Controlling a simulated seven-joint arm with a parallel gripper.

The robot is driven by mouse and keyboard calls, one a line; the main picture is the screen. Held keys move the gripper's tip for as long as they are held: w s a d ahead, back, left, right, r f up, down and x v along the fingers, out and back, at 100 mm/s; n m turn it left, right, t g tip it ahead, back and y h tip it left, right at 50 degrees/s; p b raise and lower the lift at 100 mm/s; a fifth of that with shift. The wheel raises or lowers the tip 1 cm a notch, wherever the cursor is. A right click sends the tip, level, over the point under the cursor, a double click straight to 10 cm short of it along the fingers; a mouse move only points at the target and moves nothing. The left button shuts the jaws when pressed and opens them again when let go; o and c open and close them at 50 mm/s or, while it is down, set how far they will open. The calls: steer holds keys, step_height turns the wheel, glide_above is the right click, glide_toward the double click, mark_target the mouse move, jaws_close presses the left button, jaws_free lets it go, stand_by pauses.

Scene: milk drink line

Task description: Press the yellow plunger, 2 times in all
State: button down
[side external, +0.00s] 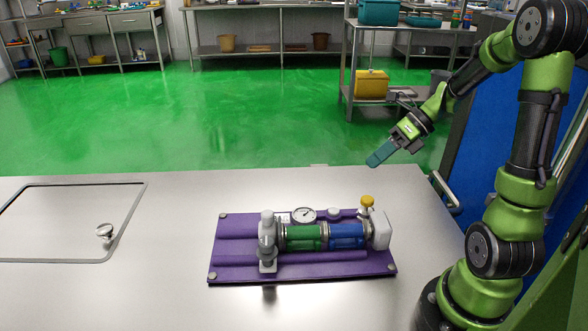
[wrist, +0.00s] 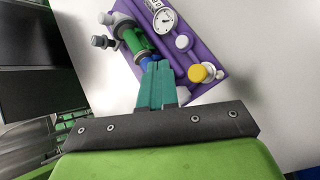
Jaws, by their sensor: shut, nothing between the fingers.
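The yellow plunger (side external: 367,201) is a small round yellow cap on a pale stem at the right end of a purple base (side external: 228,262). It also shows in the wrist view (wrist: 198,73), just right of my fingertips in the picture. My gripper (side external: 371,163) has teal fingers that are closed together with nothing in them. It hangs in the air above and behind the plunger in the side view, apart from it. In the wrist view the fingers (wrist: 158,66) cover part of the blue cylinder and the white end block.
A green cylinder (side external: 303,238), a blue cylinder (side external: 346,236), a white-faced gauge (side external: 303,215) and a grey-white valve (side external: 267,243) sit on the purple base. A panel with a knob (side external: 104,230) lies at the left of the steel table. The table around the base is clear.

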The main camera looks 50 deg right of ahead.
glide_toward(365, 198)
steer(key=w+a, duration=0.1)
steer(key=w+a+f, duration=0.1)
steer(key=a, duration=0.1)
steer(key=w+a+f, duration=0.1)
steer(key=shift+w+a+f, duration=0.15)
steer(key=shift+w+f, duration=0.1)
steer(key=shift+f, duration=0.1)
stand_by(1.7)
steer(key=shift+f, duration=0.3)
steer(key=shift+f, duration=1.1)
stand_by(0.9)
stand_by(0.3)
steer(key=shift+r, duration=1.5)
steer(key=shift+r, duration=0.15)
steer(key=shift+r, duration=2.4)
